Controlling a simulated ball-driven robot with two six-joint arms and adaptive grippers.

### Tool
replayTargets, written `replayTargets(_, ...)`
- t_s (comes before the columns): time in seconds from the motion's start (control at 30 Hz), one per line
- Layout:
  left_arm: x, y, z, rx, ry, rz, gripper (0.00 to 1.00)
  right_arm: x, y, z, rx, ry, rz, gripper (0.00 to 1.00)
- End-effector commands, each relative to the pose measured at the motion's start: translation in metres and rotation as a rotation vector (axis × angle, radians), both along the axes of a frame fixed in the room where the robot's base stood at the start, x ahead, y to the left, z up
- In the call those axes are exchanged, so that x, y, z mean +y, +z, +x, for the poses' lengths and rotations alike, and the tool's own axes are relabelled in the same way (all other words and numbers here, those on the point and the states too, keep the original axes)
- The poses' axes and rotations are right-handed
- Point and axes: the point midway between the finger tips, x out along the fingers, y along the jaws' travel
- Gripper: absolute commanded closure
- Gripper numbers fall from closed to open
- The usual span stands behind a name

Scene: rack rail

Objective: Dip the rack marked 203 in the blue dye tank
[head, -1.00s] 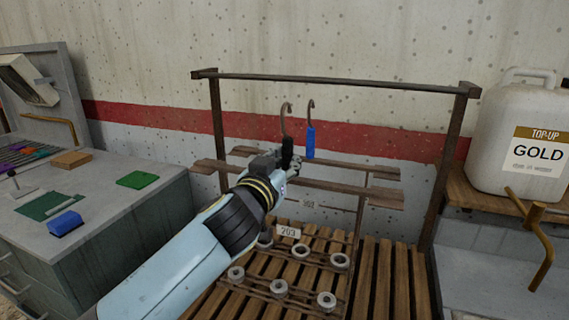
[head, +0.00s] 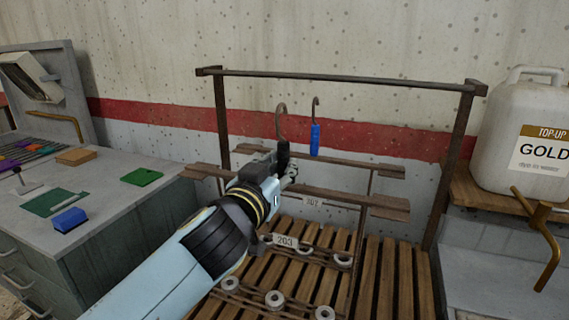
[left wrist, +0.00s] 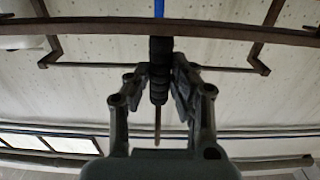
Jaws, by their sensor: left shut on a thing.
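The rack marked 203 (head: 285,240) is a dark frame with a white number tag and several pale rings, low in front of the slatted boards. Its hook (head: 281,121) has a black grip. My left gripper (head: 279,166) is shut on this black grip, which also shows between the fingers in the left wrist view (left wrist: 160,75). The hook's top appears below the top rail in the head view. My arm hides part of the rack. I see no blue dye tank. My right gripper is not in view.
A second rack, marked 202 (head: 312,202), with a blue-gripped hook (head: 315,138), stands behind. The rail frame (head: 340,82) spans the back. A grey bench (head: 110,190) is at left. A GOLD jug (head: 520,135) and brass tap (head: 540,235) are at right.

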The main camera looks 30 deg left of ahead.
Motion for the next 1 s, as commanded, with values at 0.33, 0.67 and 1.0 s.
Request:
replayTargets(0.33, -0.007, 0.001, -0.028, -0.004, -0.001, -0.001, 1.00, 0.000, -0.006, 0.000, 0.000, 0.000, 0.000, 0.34)
replayTargets(0.67, -0.010, 0.002, -0.043, -0.005, 0.000, 0.000, 1.00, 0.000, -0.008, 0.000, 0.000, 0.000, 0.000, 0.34)
replayTargets(1.0, -0.010, 0.003, -0.043, -0.005, 0.000, 0.000, 1.00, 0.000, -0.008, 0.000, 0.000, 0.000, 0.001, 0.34)
